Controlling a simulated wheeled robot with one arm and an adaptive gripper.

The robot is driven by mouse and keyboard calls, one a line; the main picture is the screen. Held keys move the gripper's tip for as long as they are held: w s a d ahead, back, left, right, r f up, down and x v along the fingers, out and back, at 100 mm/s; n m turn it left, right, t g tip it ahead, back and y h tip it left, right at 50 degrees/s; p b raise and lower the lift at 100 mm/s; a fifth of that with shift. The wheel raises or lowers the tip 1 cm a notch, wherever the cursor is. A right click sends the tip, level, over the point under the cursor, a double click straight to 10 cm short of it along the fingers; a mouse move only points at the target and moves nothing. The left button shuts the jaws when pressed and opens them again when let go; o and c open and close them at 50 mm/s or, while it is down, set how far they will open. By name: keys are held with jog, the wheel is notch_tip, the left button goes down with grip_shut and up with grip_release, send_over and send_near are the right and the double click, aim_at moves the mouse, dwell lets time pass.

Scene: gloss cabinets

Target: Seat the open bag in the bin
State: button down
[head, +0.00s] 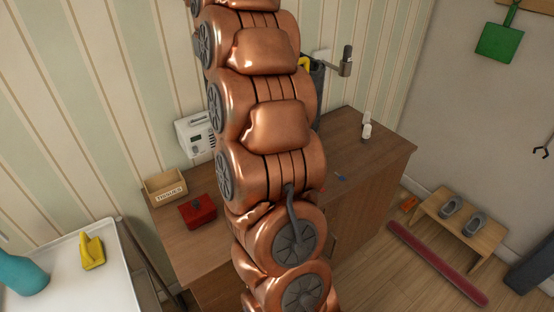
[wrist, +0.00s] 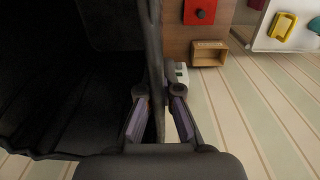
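A large dark, hollow, open-mouthed shape, which looks like the bag (wrist: 60,95), fills the left of the wrist view. Its thin upright edge runs between the two fingers of my gripper (wrist: 158,100). The purple-padded fingers stand apart on either side of that edge, with gaps showing, so the gripper looks open. In the head view my copper arm hides the gripper and most of the area behind it. A bit of something dark with a yellow patch shows just right of the arm. I cannot make out the bin as a separate thing.
A white tray table (head: 75,275) stands left. A low bench (head: 458,228) and red bar (head: 437,262) lie right.

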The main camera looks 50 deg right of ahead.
notch_tip(320, 180, down, 10)
jog(key=p, duration=0.3)
jog(key=shift+w, duration=0.3)
dwell(0.5)
jog(key=shift+f, duration=0.1)
jog(key=c, duration=1.3)
grip_release()
